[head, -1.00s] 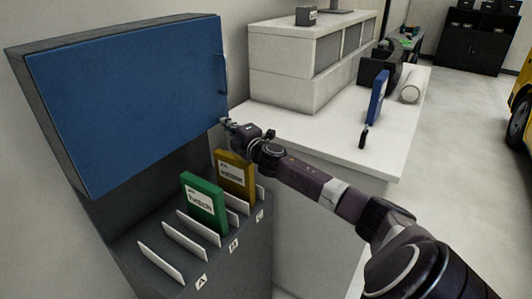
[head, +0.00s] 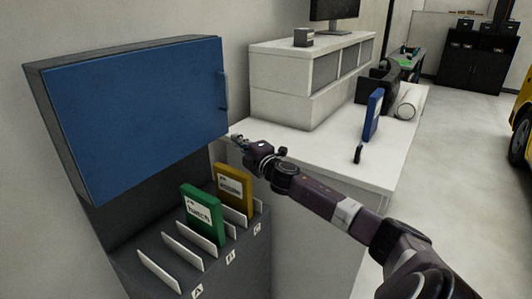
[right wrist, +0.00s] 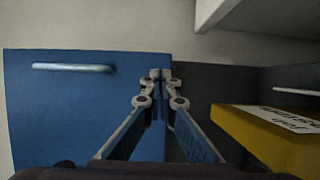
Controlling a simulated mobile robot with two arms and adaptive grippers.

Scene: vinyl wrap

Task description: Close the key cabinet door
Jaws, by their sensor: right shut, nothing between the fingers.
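The key cabinet (head: 34,85) is a dark grey box on the wall at the left of the head view. Its blue door (head: 140,115) covers the front and looks shut or nearly shut; I cannot tell whether a small gap is left. The door handle (head: 223,90) is on its right edge. My right gripper (head: 236,139) is shut and empty, just beside the door's lower right corner. In the right wrist view its fingertips (right wrist: 160,76) meet at the edge of the blue door (right wrist: 70,115); contact is unclear. My left gripper is not in view.
Below the cabinet, a dark rack (head: 245,238) holds a green box (head: 203,215) and a yellow box (head: 235,188) between white dividers. A white counter (head: 310,150) with a blue box (head: 373,115) stands to the right. Open floor lies further right.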

